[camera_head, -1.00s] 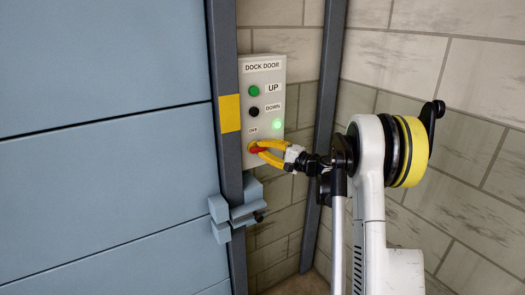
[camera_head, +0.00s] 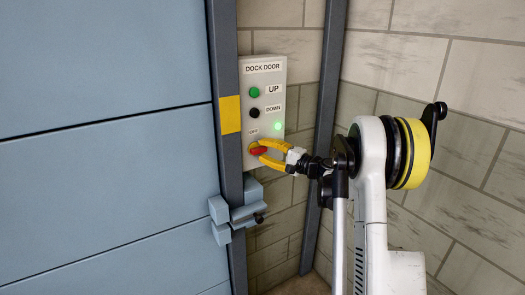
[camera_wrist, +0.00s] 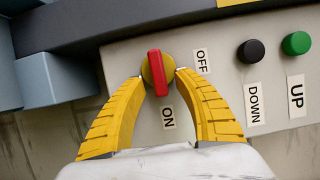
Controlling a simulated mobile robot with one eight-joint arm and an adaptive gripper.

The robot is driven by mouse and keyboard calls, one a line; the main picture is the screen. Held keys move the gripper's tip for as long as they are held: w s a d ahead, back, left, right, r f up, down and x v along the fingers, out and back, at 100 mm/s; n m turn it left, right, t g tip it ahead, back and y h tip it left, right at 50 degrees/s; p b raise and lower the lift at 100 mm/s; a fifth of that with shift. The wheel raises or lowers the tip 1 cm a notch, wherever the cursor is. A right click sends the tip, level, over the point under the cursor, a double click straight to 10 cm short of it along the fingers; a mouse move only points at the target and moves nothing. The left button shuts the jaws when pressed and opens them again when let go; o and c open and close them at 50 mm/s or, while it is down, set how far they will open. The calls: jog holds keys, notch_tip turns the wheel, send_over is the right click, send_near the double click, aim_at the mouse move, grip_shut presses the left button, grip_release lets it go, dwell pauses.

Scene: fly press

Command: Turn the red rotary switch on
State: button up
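The red rotary switch (camera_wrist: 158,73) is a red bar handle on a round yellow base at the bottom of the grey control box. In the wrist view one end of the bar points down, roughly towards the ON label (camera_wrist: 168,117). The OFF label (camera_wrist: 203,62) lies to its right. The switch also shows in the head view (camera_head: 258,151). My gripper (camera_wrist: 160,78) is open, with its yellow fingers on either side of the switch. Gaps show between the fingertips and the red bar. I cannot tell whether the tips touch the yellow base.
The box (camera_head: 280,100) also carries a green UP button (camera_head: 254,92), a black DOWN button (camera_head: 254,112) and a lit green lamp (camera_head: 277,126). A dark door post (camera_head: 228,150) and the blue door (camera_head: 100,130) stand to the left. Brick wall lies behind and right.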

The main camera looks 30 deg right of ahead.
jog(key=v, duration=1.1)
jog(key=shift+s, duration=0.25)
jog(key=shift+d, duration=0.15)
jog(key=s+a+n+g+h, duration=0.1)
jog(key=s+a+n+g, duration=0.25)
jog(key=a, duration=0.75)
jog(key=s+a+n+g, duration=0.2)
jog(key=s+a+g, duration=0.2)
jog(key=a, duration=0.8)
jog(key=s+a+f+n+g+h, duration=0.1)
jog(key=s+a+f+n+h, duration=0.1)
jog(key=s, duration=0.8)
jog(key=s+a+f+n+h, duration=0.1)
jog(key=s+a+n+h, duration=0.2)
jog(key=s, duration=0.7)
jog(key=n+h, duration=0.1)
jog(key=n, duration=0.1)
jog(key=shift+s+a+f+n+g, duration=0.3)
jog(key=shift+a+f+n+g, duration=0.05)
jog(key=shift+f, duration=0.05)
